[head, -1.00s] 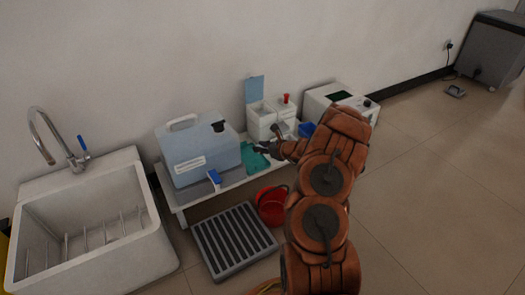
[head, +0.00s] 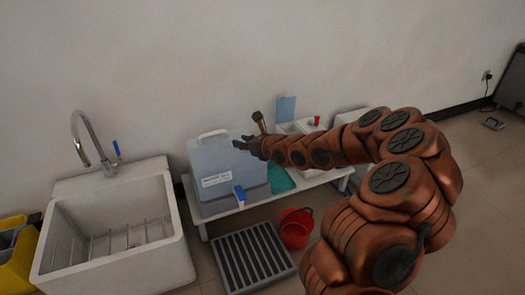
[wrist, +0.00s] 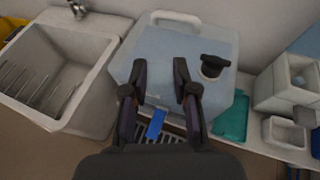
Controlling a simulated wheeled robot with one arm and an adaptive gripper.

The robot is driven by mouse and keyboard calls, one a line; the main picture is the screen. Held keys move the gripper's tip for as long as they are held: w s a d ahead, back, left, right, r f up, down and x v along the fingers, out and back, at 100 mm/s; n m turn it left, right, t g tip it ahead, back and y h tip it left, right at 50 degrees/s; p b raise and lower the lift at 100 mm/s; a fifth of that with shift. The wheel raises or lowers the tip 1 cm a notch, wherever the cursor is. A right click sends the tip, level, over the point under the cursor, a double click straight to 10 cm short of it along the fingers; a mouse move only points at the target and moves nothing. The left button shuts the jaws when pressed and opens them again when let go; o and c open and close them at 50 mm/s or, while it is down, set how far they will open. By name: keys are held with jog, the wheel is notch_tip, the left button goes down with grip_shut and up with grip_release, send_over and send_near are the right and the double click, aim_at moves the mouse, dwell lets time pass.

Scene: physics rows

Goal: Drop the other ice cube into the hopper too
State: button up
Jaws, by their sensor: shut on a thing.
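My gripper (head: 246,143) is raised above the right part of the pale blue water container. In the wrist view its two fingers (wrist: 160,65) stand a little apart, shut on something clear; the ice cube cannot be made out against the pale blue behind. A white two-part unit with a raised blue lid (head: 286,108), apparently the hopper, stands to the right, partly hidden behind my arm. In the wrist view, the white unit (wrist: 262,90) has a square opening at the right edge. My gripper is left of it, not over it.
The water container (head: 222,165) has a top handle and black cap (wrist: 213,66). A teal mat (wrist: 232,117) and a small white open box (wrist: 285,134) lie right of it on the low bench. A sink (head: 110,255), floor grate (head: 252,262) and red bucket (head: 296,230) are nearby.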

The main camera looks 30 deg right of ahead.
jog(key=s+a+r, duration=0.2)
jog(key=a+r, duration=0.8)
jog(key=shift+s+a+r, duration=0.2)
jog(key=shift+s+r, duration=0.15)
